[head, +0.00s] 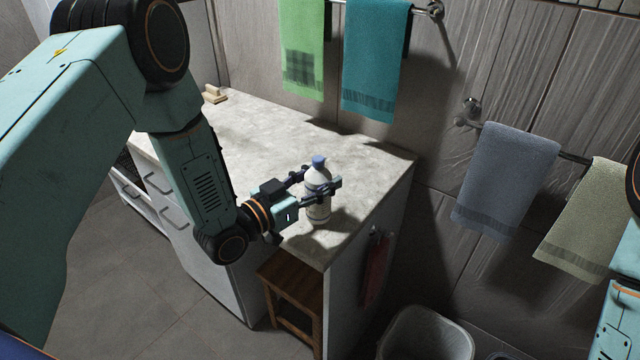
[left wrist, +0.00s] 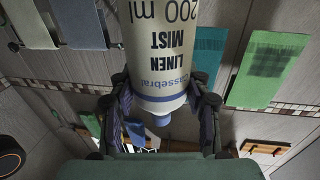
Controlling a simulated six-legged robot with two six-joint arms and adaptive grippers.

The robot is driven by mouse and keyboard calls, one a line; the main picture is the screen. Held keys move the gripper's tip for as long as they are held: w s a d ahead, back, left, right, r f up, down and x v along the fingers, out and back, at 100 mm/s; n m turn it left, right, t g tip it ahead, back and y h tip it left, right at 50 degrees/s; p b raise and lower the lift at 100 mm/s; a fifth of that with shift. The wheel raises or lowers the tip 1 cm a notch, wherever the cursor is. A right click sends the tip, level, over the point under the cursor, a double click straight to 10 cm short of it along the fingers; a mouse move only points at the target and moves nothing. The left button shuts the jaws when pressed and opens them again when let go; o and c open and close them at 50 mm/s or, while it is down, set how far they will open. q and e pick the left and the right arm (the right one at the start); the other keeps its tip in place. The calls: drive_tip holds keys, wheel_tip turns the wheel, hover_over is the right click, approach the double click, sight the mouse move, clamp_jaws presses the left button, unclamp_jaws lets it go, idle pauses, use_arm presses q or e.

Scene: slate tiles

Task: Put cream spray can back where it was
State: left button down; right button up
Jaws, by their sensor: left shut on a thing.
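The cream spray can (head: 317,205) has a blue cap and stands upright at the near right corner of the pale stone counter (head: 265,135). My left gripper (head: 320,183) is shut on the cream spray can, with a finger on each side of its upper part. In the left wrist view the cream spray can (left wrist: 168,50) appears upside down between the fingers of my left gripper (left wrist: 163,98), its label reading "Linen Mist 200 ml". I cannot tell whether its base touches the counter. My right gripper is out of view.
A wooden stool (head: 290,295) stands below the counter's near edge, and a grey bin (head: 428,335) is at the lower right. Green (head: 303,45) and teal (head: 376,60) towels hang behind. A small wooden item (head: 215,94) lies at the counter's far end; the middle is clear.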

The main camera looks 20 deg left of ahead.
use_arm(q)
drive_tip(key=shift+w+a+f, duration=0.1)
drive_tip(key=shift+a+f, duration=0.15)
drive_tip(key=shift+f, duration=0.15)
drive_tip(key=shift+d+f, duration=0.1)
drive_tip(key=shift+d, duration=0.05)
drive_tip(key=c, duration=1.1)
unclamp_jaws()
drive_tip(key=shift+f, duration=0.1)
drive_tip(key=o, duration=0.5)
drive_tip(key=shift+c, duration=0.2)
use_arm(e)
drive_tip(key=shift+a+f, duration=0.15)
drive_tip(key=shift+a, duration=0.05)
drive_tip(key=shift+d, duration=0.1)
